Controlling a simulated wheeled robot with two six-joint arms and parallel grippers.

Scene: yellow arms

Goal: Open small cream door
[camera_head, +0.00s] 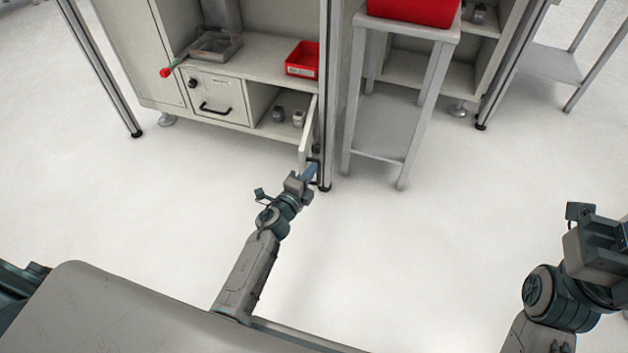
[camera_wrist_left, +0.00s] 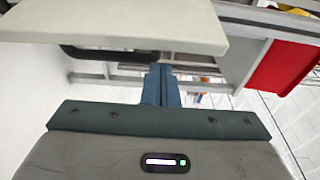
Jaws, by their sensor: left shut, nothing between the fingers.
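The small cream door (camera_head: 307,131) is hinged at the right of the low compartment in the cream cabinet and stands swung out toward me. Its black handle (camera_head: 314,170) is on its outer face. My left gripper (camera_head: 311,170) is at the door's free edge, by the handle. In the left wrist view the door (camera_wrist_left: 120,22) fills the top, with the black handle (camera_wrist_left: 105,53) under it. My left gripper (camera_wrist_left: 161,84) is shut and empty there, beside the handle; I cannot tell if they touch. My right gripper (camera_head: 610,240) is at the right edge, its fingers unclear.
The open compartment holds small items (camera_head: 298,118). A closed drawer front (camera_head: 215,97) with a black handle is to its left. A red bin (camera_head: 302,60) and grey tray (camera_head: 214,44) sit above. A metal post (camera_head: 325,100) and grey stool (camera_head: 402,160) stand right of the door.

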